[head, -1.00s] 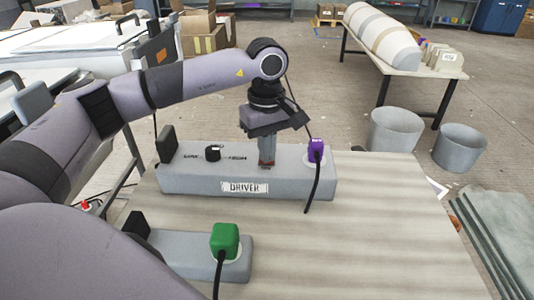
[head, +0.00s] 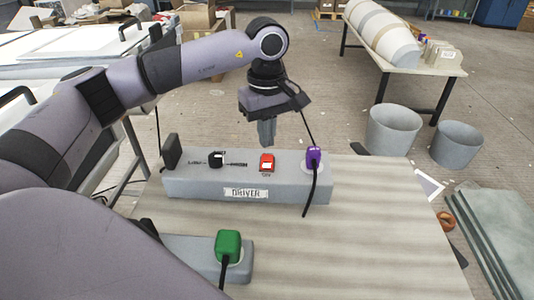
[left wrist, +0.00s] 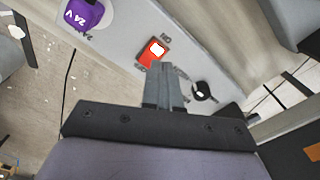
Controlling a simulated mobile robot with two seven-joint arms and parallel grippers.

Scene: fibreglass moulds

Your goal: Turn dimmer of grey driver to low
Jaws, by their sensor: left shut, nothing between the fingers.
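The grey driver (head: 300,192) is a long box on the table, with a DRIVER label on its front. Its dimmer is a black knob (head: 216,159) on the top left, with printed lettering on both sides; where it points is too small to tell. A red switch (head: 267,162) sits right of the knob. My left gripper (head: 266,144) is shut and empty, above and just behind the switch, apart from the driver. In the left wrist view, the gripper (left wrist: 168,68) points between the red switch (left wrist: 152,51) and the black knob (left wrist: 204,91). My right gripper is not in view.
A purple plug (head: 313,157) with a black cable stands at the driver's right end. A green plug (head: 228,245) sits on a second grey box (head: 190,255) in front. The tabletop (head: 370,230) to the right is clear. Two grey bins (head: 392,132) stand beyond.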

